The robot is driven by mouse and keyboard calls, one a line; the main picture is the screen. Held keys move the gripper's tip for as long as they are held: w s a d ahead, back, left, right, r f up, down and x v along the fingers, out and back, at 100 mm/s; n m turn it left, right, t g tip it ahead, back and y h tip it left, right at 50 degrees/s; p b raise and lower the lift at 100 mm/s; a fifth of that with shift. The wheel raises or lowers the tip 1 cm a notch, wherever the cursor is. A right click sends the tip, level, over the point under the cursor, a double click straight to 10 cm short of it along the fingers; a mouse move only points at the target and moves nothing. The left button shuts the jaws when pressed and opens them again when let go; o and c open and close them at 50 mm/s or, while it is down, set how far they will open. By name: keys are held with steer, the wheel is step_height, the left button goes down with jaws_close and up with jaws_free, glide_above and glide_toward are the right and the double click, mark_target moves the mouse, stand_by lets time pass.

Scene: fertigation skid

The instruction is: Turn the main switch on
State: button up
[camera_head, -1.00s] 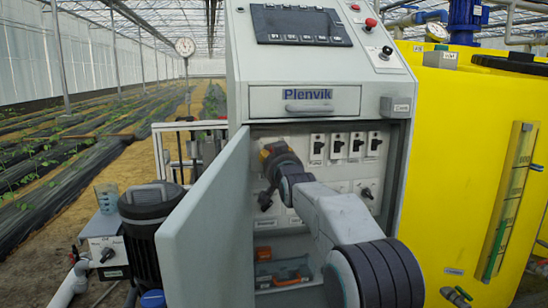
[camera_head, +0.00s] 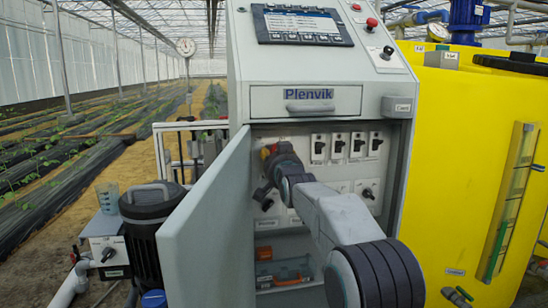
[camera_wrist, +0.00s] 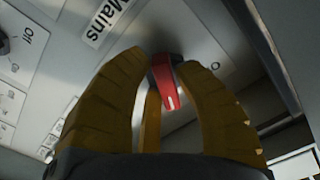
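The main switch (camera_wrist: 166,82) has a red handle on a dark base, on a light panel beside a "Mains" label (camera_wrist: 104,20). In the wrist view my gripper (camera_wrist: 164,68) has its brown-yellow fingers closed in around this handle, one on each side, with a further finger partly behind it. In the head view my gripper (camera_head: 268,151) is inside the open cabinet (camera_head: 254,104), at the upper left of the switch panel, and largely hides the main switch. The screen (camera_head: 303,25) on top of the cabinet is lit.
The cabinet door (camera_head: 205,225) stands open to the left of my arm. Several black breakers (camera_head: 338,146) and a rotary knob (camera_head: 368,192) sit to the right of my gripper. Orange-handled items (camera_head: 290,272) lie on the lower shelf. A yellow tank (camera_head: 455,170) stands at right.

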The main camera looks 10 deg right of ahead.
steer(key=o, duration=0.4)
steer(key=shift+o, duration=0.2)
steer(key=shift+s, duration=0.1)
steer(key=s, duration=1.1)
steer(key=shift+s, duration=0.4)
